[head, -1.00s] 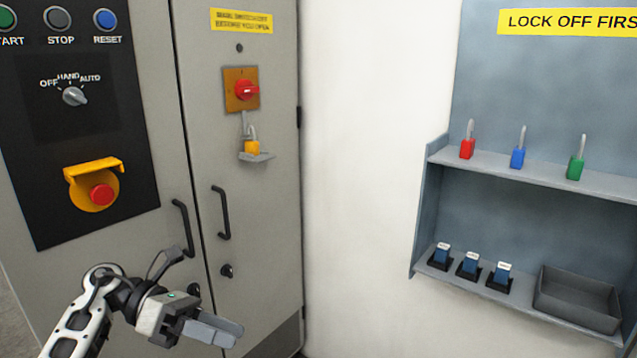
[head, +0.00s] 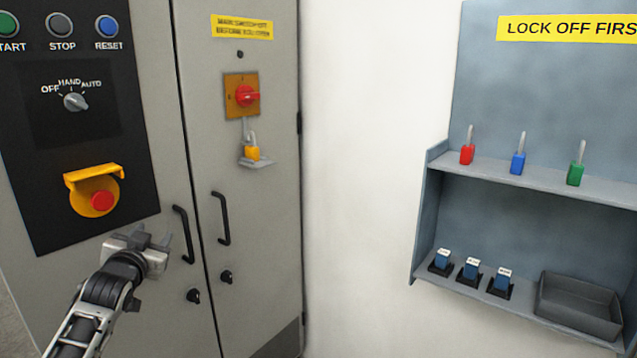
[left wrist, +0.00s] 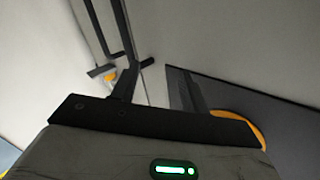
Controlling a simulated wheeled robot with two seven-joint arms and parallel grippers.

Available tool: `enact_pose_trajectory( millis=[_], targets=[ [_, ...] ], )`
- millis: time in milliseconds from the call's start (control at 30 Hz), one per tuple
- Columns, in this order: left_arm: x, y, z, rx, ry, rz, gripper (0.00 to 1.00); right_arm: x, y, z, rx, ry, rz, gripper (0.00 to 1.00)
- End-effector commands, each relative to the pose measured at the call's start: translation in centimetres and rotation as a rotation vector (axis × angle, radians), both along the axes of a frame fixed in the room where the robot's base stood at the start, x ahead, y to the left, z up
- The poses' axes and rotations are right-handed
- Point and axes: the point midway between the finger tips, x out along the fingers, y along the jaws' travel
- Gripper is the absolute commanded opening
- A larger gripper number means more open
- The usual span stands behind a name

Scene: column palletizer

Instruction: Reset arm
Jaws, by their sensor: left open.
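My left gripper (head: 152,240) is open and empty in the head view, just in front of the lower edge of the black control panel (head: 75,130) and left of a black door handle (head: 183,233). In the left wrist view its two fingers (left wrist: 158,88) stand apart with nothing between them, and the cabinet front lies beyond. My right gripper is in neither view.
The panel carries a red emergency stop (head: 101,201) under a yellow guard, and a selector knob (head: 75,101). A red rotary switch (head: 247,96) and yellow padlock (head: 252,153) are on the cabinet door. A shelf (head: 540,181) holds coloured padlocks at right. White wall lies between.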

Motion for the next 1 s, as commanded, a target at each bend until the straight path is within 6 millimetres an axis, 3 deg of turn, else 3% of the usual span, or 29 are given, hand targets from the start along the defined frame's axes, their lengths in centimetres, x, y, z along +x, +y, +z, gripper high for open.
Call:
enact_pose_trajectory(
  millis=[33,167,367,467,600,700,800,900,1000],
  targets=[
    [-0.1,0.1,-1.5,-0.077,0.071,0.011,0.45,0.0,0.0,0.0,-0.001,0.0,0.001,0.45],
    [-2.7,-2.6,-6.3,-0.088,0.133,-0.031,0.45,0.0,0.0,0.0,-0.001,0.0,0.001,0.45],
    [-8.1,-6.9,-13.1,-0.11,0.226,-0.098,0.45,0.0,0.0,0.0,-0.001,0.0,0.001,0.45],
    [-12.3,-9.6,-16.9,-0.135,0.287,-0.139,0.45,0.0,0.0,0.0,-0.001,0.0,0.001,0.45],
    [-20.4,-13.9,-21.8,-0.199,0.39,-0.199,0.45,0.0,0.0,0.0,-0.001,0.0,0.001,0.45],
    [-26.6,-16.6,-23.9,-0.259,0.463,-0.229,0.45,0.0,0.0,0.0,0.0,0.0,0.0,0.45],
    [-32.0,-18.6,-24.8,-0.315,0.523,-0.246,0.45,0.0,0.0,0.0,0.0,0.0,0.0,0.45],
    [-35.5,-19.8,-24.9,-0.357,0.563,-0.251,0.45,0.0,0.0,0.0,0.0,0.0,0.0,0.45],
    [-37.4,-20.4,-24.8,-0.381,0.584,-0.252,0.45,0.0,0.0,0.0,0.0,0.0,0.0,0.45]
  ],
)
